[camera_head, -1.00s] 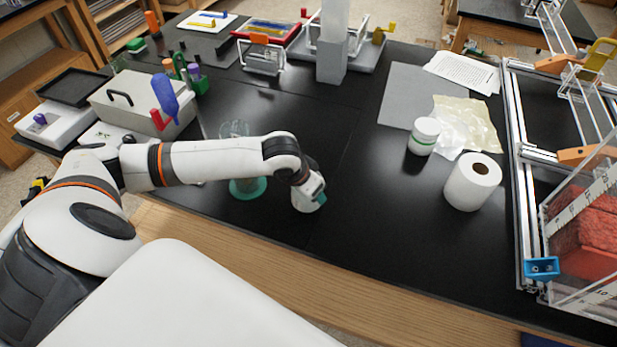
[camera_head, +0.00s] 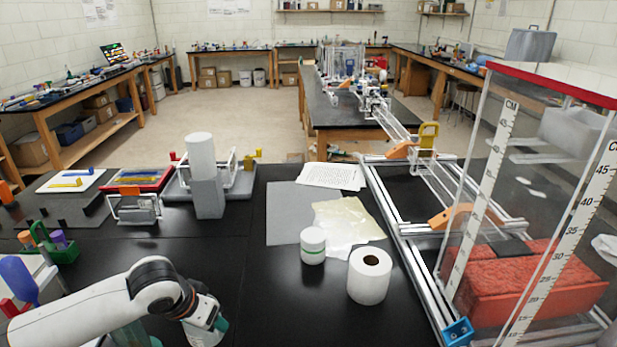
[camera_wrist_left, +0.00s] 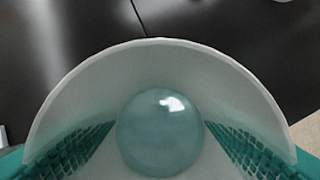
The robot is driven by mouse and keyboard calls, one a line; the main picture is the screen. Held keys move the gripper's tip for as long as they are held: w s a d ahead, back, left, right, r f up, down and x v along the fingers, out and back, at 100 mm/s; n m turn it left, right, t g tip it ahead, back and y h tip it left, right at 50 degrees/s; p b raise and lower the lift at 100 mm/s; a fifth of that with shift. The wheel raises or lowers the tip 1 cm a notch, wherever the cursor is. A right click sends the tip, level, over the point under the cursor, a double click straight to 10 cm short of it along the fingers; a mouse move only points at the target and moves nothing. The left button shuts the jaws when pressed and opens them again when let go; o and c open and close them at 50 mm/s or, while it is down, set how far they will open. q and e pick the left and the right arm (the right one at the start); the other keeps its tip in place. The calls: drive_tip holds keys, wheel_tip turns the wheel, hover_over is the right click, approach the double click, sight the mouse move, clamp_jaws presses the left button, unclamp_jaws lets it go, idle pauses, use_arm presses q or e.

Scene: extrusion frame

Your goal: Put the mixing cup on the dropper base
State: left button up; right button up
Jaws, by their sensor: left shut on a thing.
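The mixing cup (camera_wrist_left: 160,62) is pale and translucent in the left wrist view, with a wide curved rim and a rounded teal shape in its middle. My left gripper (camera_wrist_left: 160,150) is shut on it, with green ribbed fingers on either side. In the head view my left gripper (camera_head: 212,328) is low, above the black bench, and the pale cup (camera_head: 203,336) shows partly below it. A clear, teal-tinted piece (camera_head: 135,335) stands behind my left forearm, mostly hidden; I cannot tell whether it is the dropper base. My right gripper is not in view.
A metal rail frame (camera_head: 420,265) and a clear tank (camera_head: 530,220) are further right. Bench between is clear.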

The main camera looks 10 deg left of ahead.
use_arm(q)
drive_tip(key=d+r+n+b, duration=0.1)
drive_tip(key=d+r, duration=0.3)
drive_tip(key=d, duration=0.5)
drive_tip(key=shift+s+n+y+b, duration=0.3)
drive_tip(key=shift+n+b, duration=0.1)
drive_tip(key=shift+b, duration=0.35)
drive_tip(key=shift+w, duration=0.2)
